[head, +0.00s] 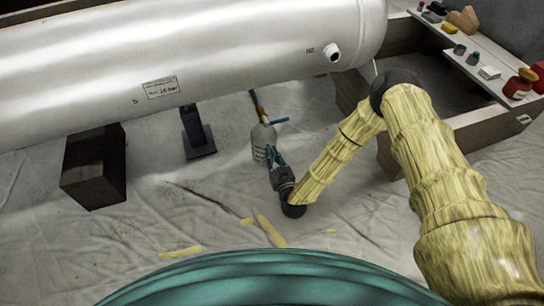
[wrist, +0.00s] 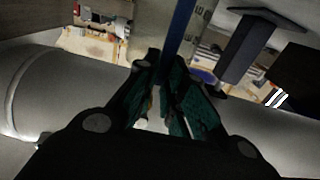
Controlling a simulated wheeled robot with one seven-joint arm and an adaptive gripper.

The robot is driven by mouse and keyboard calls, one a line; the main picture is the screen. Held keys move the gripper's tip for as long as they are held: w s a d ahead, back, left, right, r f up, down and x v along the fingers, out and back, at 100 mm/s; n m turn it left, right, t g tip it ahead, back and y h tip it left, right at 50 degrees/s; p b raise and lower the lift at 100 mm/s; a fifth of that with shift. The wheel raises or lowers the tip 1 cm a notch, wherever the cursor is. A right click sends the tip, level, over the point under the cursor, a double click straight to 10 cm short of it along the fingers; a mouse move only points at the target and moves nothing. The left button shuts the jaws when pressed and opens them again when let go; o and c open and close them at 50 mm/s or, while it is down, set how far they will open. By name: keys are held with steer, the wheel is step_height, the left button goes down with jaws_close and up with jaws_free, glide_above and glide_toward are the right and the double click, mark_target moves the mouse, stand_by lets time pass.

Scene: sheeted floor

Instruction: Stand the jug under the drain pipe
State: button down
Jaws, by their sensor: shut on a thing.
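The pale grey jug (head: 263,141) is upright below the silver tank (head: 225,60). In the head view a thin drain pipe (head: 261,111) with a brassy part comes down from the tank and meets the jug's top in the picture, beside a blue bar (head: 281,121). I cannot tell whether the pipe end is over the mouth or whether the jug's base touches the sheet. My gripper (head: 271,158) is shut on the jug from the near side. In the wrist view my gripper (wrist: 166,100) has a blue upright bar between its dark green fingers.
A dark block (head: 94,165) and a dark post on a foot plate (head: 200,142) stand under the tank to the left. A shelf (head: 482,70) with small items and wooden walls are at the right. The sheeted floor has yellow strips (head: 271,230) in front.

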steer(key=shift+f, duration=0.1)
steer(key=c, duration=1.5)
jaws_free()
steer(key=p+v, duration=0.4)
steer(key=v, duration=0.8)
steer(key=shift+p, duration=0.35)
steer(key=shift+s, duration=0.1)
